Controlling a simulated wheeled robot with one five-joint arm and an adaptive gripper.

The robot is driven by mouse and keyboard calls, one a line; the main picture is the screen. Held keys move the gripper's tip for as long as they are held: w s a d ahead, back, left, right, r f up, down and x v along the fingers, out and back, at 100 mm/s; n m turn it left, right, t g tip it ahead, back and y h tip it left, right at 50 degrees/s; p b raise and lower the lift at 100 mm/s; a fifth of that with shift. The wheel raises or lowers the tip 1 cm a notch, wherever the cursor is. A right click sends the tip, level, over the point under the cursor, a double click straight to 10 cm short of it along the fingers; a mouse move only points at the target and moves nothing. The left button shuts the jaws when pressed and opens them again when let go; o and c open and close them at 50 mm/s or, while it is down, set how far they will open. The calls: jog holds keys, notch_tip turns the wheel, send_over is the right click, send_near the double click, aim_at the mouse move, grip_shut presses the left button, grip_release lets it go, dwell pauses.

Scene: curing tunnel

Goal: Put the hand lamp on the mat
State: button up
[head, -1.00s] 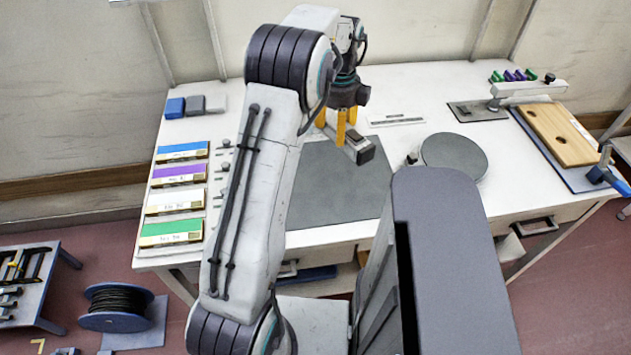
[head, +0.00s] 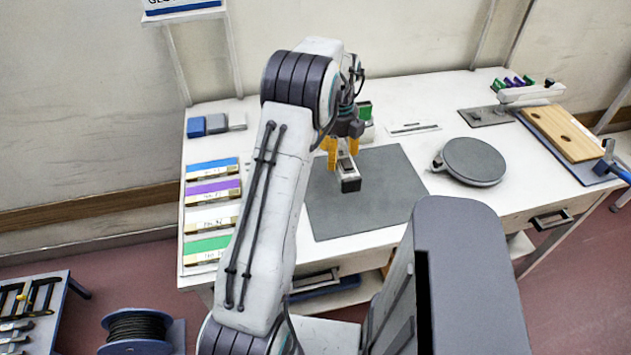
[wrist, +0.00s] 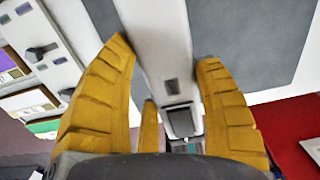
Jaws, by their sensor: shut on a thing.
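The hand lamp (head: 349,180) is a pale bar with a dark end block. My gripper (head: 342,158) has yellow fingers and is shut on the lamp. The mat (head: 385,205) is a flat dark grey rectangle on the white table. In the head view the lamp is over the upper left part of the mat, its dark end toward the front edge. I cannot tell whether it touches the mat. In the wrist view the lamp's white body (wrist: 165,40) runs between the fingers, with the grey mat (wrist: 250,40) beyond it. My arm hides the mat's left edge partly.
Binders with coloured labels (head: 212,192) line the table's left side. A round grey plate (head: 474,160) stands right of the mat. A wooden board (head: 565,133) lies at the far right. A green-topped item (head: 364,111) stands behind my gripper. The mat's right part is clear.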

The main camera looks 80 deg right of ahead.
jog(key=w+a+f, duration=0.1)
jog(key=w, duration=0.1)
jog(key=w+a+f, duration=0.1)
jog(key=w, duration=0.1)
jog(key=w+a+f, duration=0.1)
jog(key=f, duration=0.1)
jog(key=shift+w+a+p, duration=0.1)
jog(key=shift+w+p, duration=0.25)
jog(key=shift+w, duration=0.05)
jog(key=shift+f+p, duration=0.45)
jog(key=shift+f, duration=1.5)
jog(key=shift+f, duration=0.1)
jog(key=shift+f, duration=0.15)
jog(key=o, duration=1.2)
jog(key=shift+o, duration=0.2)
